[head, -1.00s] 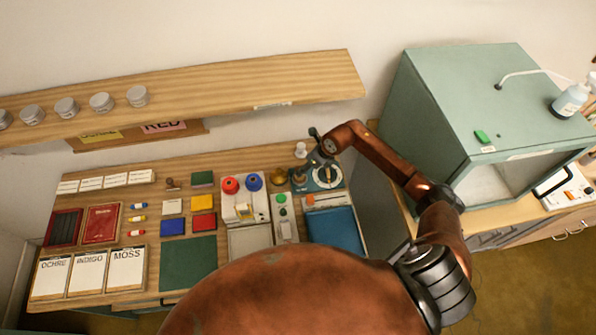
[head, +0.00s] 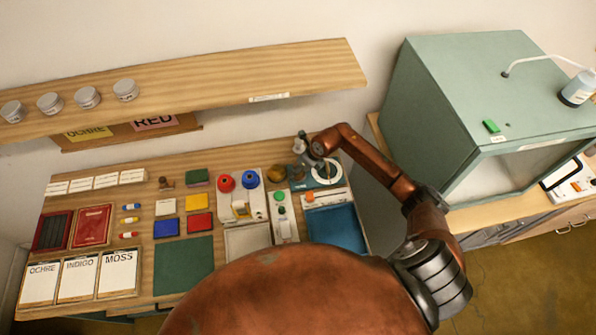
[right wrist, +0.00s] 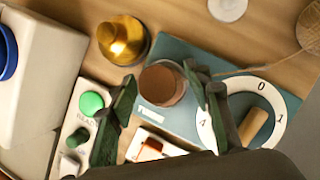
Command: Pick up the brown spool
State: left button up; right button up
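In the right wrist view a brown round-topped cylinder (right wrist: 163,84) stands on a teal base with a numbered white dial (right wrist: 262,97). A tan, string-wound thing (right wrist: 311,28) is cut off at the upper right edge, with a string running left from it. I cannot tell for certain which of the two is the brown spool. My right gripper (right wrist: 160,72) is open, its dark fingers on either side of the cylinder in this view; contact cannot be told. In the head view my right gripper (head: 309,149) is over the teal base at the table's back right. My left gripper is not in view.
A brass bell-like thing (right wrist: 123,40) and a panel with a green button (right wrist: 91,103) are close by on the left. A shelf with jars (head: 200,95) overhangs the table's back. A green cabinet (head: 430,110) stands to the right.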

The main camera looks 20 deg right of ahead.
jog(key=shift+w, duration=0.1)
jog(key=c, duration=0.5)
grip_shut()
